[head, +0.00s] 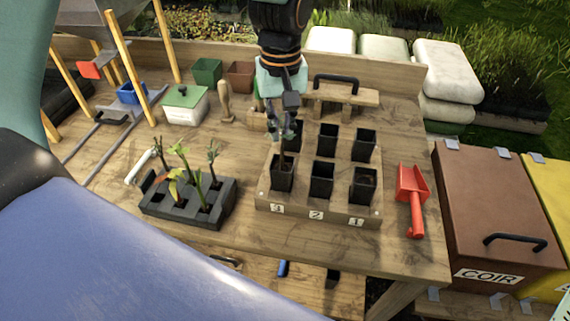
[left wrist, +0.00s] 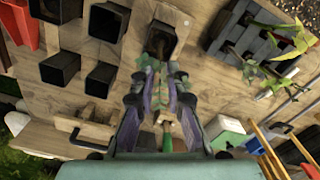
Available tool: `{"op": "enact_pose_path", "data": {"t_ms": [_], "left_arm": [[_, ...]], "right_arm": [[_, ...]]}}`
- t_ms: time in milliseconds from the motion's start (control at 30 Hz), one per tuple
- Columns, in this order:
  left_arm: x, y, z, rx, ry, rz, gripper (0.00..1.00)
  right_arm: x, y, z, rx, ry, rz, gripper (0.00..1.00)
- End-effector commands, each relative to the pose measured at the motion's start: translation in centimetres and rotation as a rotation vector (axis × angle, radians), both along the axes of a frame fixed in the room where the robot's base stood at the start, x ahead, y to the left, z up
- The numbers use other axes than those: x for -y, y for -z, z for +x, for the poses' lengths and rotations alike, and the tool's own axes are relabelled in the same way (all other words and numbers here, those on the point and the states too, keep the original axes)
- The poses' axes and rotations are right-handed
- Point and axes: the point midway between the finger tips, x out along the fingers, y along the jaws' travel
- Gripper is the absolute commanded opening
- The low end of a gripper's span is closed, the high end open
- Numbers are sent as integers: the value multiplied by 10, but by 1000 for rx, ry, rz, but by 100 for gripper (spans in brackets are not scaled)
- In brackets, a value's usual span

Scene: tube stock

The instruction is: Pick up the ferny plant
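My left gripper (head: 288,128) points down over the front-left pot (head: 281,180) of the wooden pot block (head: 318,212). Its fingers (left wrist: 160,88) close around a small green-leaved plant (left wrist: 147,76). The plant's stem runs down toward that pot (left wrist: 160,42); the leaves are partly hidden by the fingers, so I cannot tell surely whether they are ferny. Several seedlings stand in the dark tray (head: 187,216) at left: some with broad green leaves (head: 197,188), one reddish (head: 173,186), and tufted ones at the back left (head: 159,153) and back right (head: 213,153).
A red scoop (head: 411,192) lies right of the block. A wooden stand with a black handle (head: 338,97) is behind it. A white box with a green lid (head: 185,103) and coloured pots (head: 207,72) stand at the back left. The COIR bin (head: 497,215) is at right.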

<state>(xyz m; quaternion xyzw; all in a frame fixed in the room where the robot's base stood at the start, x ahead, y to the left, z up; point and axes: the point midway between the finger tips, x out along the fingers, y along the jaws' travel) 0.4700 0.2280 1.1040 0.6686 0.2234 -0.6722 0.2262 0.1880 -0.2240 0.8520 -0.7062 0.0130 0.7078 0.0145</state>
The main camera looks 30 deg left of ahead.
Motion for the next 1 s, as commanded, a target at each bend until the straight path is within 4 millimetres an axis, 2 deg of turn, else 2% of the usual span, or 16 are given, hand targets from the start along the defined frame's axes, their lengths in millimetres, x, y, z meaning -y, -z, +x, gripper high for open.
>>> {"op": "enact_pose_path", "data": {"t_ms": [167, 700, 1000], "left_arm": [[0, 10, -4, -2, 0, 1, 14], [-3, 75, -2, -1, 0, 1, 14], [-3, 78, 0, 1, 0, 1, 13]], "right_arm": [[0, 0, 0, -1, 0, 0, 56], [0, -3, 0, -1, 0, 0, 56], [0, -3, 0, 0, 1, 0, 56]]}}
